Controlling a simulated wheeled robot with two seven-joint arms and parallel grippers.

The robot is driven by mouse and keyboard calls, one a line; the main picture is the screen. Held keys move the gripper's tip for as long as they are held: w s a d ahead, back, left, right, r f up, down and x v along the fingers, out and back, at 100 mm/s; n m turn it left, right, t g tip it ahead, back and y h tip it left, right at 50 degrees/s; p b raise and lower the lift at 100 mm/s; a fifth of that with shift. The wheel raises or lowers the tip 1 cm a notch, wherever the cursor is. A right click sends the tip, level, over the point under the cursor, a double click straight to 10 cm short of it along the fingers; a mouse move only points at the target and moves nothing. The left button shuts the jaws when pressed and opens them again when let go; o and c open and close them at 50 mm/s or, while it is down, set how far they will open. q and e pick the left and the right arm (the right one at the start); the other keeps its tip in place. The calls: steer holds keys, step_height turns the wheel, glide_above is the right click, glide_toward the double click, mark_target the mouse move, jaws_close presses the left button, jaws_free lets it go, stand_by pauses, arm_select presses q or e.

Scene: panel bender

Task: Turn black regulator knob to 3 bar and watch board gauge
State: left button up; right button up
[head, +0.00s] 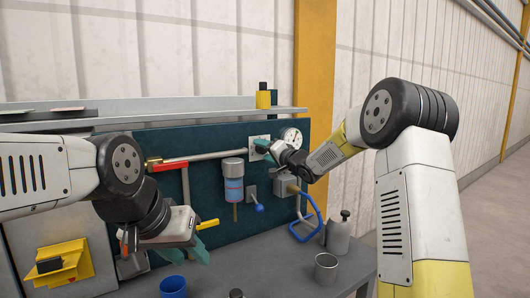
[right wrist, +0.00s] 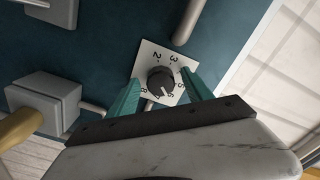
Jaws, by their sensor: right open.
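The black regulator knob (right wrist: 160,80) sits on a square white dial plate (right wrist: 176,59) in the right wrist view. The numbers 2, 3, 5, 6 and 8 show around it. A pale mark on the knob points toward the 6. My right gripper (right wrist: 160,96) is open, with one teal finger on either side of the knob; I cannot tell contact. In the head view the gripper hides the knob, and the plate (head: 257,138) shows partly. The round white board gauge (head: 291,136) is just right; its reading is too small. My left gripper (head: 190,254) hangs low at the left, its jaws unclear.
On the teal board are a blue-bowled filter (head: 233,182), a red-handled pipe valve (head: 153,164) and a blue-tipped lever (head: 256,205). The bench (head: 262,262) holds a blue cup (head: 173,287), a metal cup (head: 326,268) and a grey bottle (head: 339,234).

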steer(key=shift+c, duration=0.2)
jaws_close()
steer(key=shift+n, duration=0.3)
steer(key=n, duration=0.5)
steer(key=shift+d+f+n, duration=0.1)
steer(key=shift+n, duration=0.2)
steer(key=n, duration=0.5)
steer(key=shift+w, duration=0.1)
steer(key=n, duration=0.6)
steer(key=shift+d+n, duration=0.15)
steer(key=shift+n, duration=0.25)
steer(key=n, duration=0.5)
steer(key=shift+w+n, duration=0.1)
steer(key=shift+n, duration=0.2)
